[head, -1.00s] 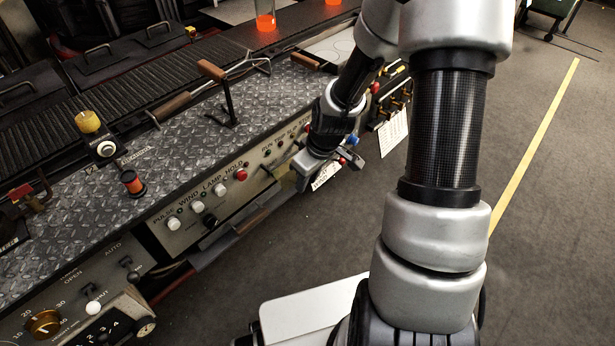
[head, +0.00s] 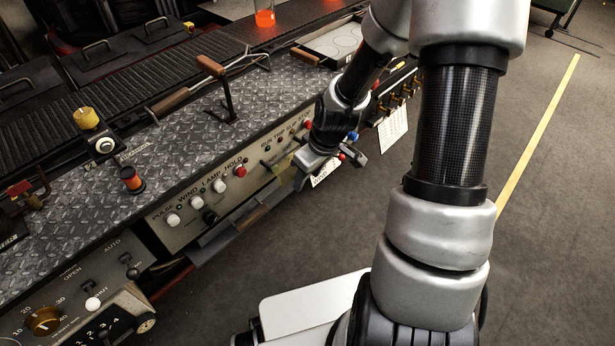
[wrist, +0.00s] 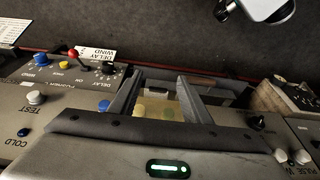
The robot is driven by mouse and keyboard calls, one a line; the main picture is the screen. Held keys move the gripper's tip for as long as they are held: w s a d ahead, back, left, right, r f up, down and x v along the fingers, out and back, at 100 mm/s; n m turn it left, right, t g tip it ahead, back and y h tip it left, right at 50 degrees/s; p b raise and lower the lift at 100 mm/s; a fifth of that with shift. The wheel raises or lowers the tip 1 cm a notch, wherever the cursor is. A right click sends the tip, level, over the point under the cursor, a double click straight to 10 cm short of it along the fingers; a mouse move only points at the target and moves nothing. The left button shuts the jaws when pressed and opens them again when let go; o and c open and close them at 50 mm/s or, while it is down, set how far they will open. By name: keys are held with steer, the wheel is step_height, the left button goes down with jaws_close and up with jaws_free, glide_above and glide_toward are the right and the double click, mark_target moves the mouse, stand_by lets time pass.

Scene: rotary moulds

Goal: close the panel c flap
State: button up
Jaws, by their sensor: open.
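A grey flap (head: 238,218) hangs out below the console panel marked PULSE, WIND, LAMP and HOLD in the head view. No panel letter is readable, so I cannot tell whether this is panel c's. My gripper (head: 337,167) is in front of the console, to the right of this flap and low by the RUN and TRIP controls. In the wrist view my gripper (wrist: 157,97) is open, with its two dark fingers apart over the console front. A pale yellowish patch shows between the fingers; I cannot tell whether they touch anything.
A tilted handle (head: 223,88) and a yellow knob (head: 86,118) stand up from the tread-plate top (head: 190,140). A paper tag (head: 392,130) hangs at the right. Open floor (head: 520,230) lies right of my arm.

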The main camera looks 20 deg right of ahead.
steer(key=p+v, duration=0.5)
steer(key=v, duration=1.1)
